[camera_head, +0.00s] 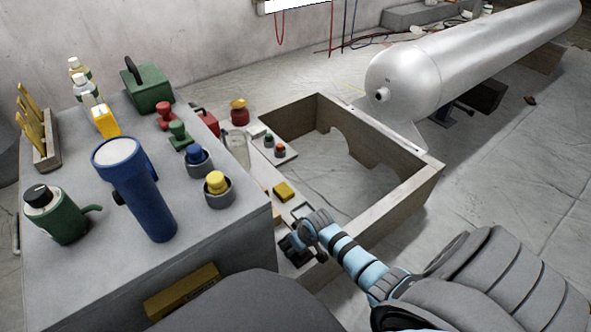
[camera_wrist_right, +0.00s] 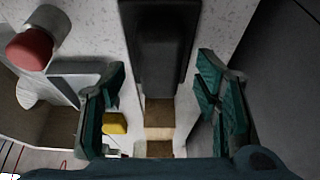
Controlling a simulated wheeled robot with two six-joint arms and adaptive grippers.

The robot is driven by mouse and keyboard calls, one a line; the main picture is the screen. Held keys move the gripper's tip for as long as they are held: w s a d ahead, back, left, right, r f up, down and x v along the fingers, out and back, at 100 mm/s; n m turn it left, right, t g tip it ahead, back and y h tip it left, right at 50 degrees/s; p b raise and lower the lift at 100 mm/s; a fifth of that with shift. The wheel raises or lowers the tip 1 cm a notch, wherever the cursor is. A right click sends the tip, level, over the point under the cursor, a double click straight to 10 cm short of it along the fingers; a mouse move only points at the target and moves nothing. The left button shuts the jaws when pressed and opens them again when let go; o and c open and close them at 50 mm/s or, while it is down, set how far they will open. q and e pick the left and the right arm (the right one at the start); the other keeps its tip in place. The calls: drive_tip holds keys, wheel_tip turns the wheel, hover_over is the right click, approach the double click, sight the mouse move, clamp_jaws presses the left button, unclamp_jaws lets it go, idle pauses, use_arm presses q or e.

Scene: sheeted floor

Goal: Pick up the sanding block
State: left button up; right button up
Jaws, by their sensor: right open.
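A long black block with a raised grip (camera_wrist_right: 163,60), which looks like the sanding block, lies on a pale speckled surface in the right wrist view. My right gripper (camera_wrist_right: 161,72) is open, with one green-padded finger on each side of it and gaps showing on both sides. In the head view my right gripper (camera_head: 299,236) is low over the near end of the ledge beside the grey bench; it largely hides the block there. My left gripper is not in view.
A tan block (camera_wrist_right: 159,113) and a yellow block (camera_wrist_right: 115,123) lie close by. A red-topped knob (camera_wrist_right: 30,48) stands near one finger. The grey bench (camera_head: 240,245) carries a blue torch (camera_head: 147,200) and bottles. An open-topped wooden frame (camera_head: 405,190) and a silver tank (camera_head: 470,55) are to the right.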

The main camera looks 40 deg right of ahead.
drive_tip(key=shift+f, duration=0.2)
idle(0.3)
clamp_jaws()
drive_tip(key=shift+r, duration=0.1)
